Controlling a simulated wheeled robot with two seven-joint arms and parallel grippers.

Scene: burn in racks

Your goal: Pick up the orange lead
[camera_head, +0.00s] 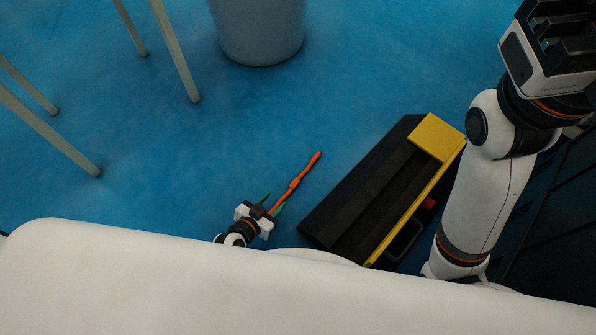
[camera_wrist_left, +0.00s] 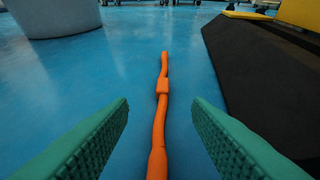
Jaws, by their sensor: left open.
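The orange lead (camera_head: 304,171) lies on the blue floor in the head view, running from my left gripper (camera_head: 268,205) up and to the right. In the left wrist view the lead (camera_wrist_left: 162,87) runs away from me along the middle, with a thicker block partway along it. My left gripper's green fingers (camera_wrist_left: 160,135) stand open, one on each side of the lead's near end. They do not touch it in this view. My right arm (camera_head: 480,180) is raised at the right of the head view; its fingertips are not clearly seen.
A black and yellow ramp-like unit (camera_head: 368,190) stands just right of the lead, and its dark side (camera_wrist_left: 262,85) shows at right in the wrist view. A grey bin (camera_head: 258,30) and thin legs (camera_head: 175,50) stand farther back. Floor left of the lead is clear.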

